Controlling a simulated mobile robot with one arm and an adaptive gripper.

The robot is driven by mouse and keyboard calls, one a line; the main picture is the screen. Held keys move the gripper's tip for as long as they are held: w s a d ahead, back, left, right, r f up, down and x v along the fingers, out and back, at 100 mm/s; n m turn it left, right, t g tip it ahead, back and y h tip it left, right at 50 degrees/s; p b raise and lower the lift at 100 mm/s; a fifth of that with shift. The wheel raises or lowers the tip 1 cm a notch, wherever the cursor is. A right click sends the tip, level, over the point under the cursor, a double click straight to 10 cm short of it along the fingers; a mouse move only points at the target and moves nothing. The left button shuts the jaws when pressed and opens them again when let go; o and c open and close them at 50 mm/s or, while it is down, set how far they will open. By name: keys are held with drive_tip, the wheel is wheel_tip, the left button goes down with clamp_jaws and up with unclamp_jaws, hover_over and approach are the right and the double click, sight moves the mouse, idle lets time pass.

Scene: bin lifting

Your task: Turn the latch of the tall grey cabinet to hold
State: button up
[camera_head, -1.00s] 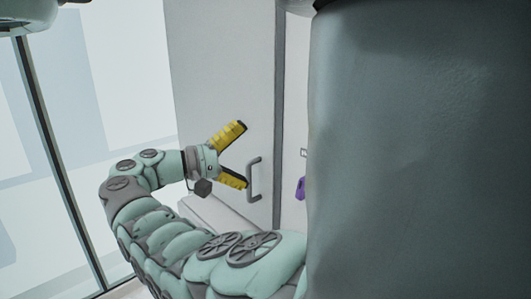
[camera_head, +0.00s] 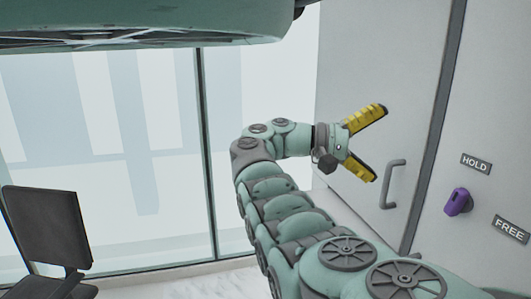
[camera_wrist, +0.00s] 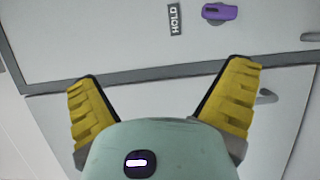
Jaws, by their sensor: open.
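The tall grey cabinet (camera_head: 362,52) stands at the right in the head view. Its purple latch (camera_head: 458,202) sits on the panel right of a dark vertical seam, between a HOLD label (camera_head: 476,163) above and a FREE label (camera_head: 511,230) below right. In the wrist view the latch (camera_wrist: 221,12) is at the top, beside the HOLD label (camera_wrist: 175,18). My gripper (camera_head: 382,143) is open and empty, its yellow fingers spread. It is left of the latch, in front of the door with the grey handle (camera_head: 392,184), apart from the latch.
A dark chair (camera_head: 47,228) stands at the lower left. Glass panels (camera_head: 100,150) with dark frames run behind my arm. The grey handle sticks out between my gripper and the latch. The panel around the latch is otherwise bare.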

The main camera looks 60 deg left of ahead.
drive_tip(key=shift+s+a+b, duration=0.5)
drive_tip(key=shift+s, duration=0.05)
